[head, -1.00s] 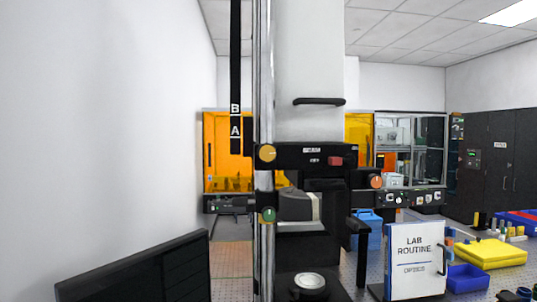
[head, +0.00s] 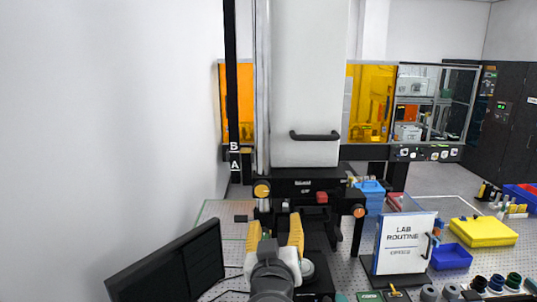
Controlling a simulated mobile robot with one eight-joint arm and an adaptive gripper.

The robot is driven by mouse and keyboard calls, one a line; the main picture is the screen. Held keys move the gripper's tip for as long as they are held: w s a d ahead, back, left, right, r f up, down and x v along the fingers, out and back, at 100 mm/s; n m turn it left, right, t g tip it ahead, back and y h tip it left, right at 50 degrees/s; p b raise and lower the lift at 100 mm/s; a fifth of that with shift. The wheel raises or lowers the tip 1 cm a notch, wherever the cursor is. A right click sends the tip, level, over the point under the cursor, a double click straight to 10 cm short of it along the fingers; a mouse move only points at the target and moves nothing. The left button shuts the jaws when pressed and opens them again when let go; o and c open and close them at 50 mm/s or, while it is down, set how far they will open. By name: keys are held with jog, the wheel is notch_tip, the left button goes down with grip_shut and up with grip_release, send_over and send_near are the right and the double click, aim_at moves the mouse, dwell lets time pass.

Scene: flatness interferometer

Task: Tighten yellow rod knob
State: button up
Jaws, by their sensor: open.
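The yellow rod knob (head: 262,190) is a round disc on the vertical metal rod (head: 263,90), at the left end of the black crossbar (head: 300,182). My gripper (head: 275,219) is at the bottom middle, pointing away from me, with its two yellow fingers spread open and nothing seen between them. In the picture the gripper is below and slightly right of the knob, apart from it. The lower part of the rod is partly hidden behind my gripper.
A red button (head: 322,197) and an orange knob (head: 359,211) are on the instrument, right of the yellow knob. A dark monitor (head: 170,268) stands at lower left. The LAB ROUTINE sign (head: 406,243), a blue bin (head: 451,256) and a yellow case (head: 483,231) are on the right.

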aim_at(261, 190)
jog(key=a+r+t+y+p, duration=0.1)
jog(key=a+r, duration=0.2)
jog(key=r, duration=0.1)
jog(key=shift+n, duration=0.3)
jog(key=w, duration=0.7)
jog(key=w+p, duration=0.1)
jog(key=w, duration=0.2)
jog(key=shift+w+f, duration=0.25)
jog(key=shift+w, duration=0.05)
jog(key=shift+d, duration=0.1)
jog(key=c, duration=1.2)
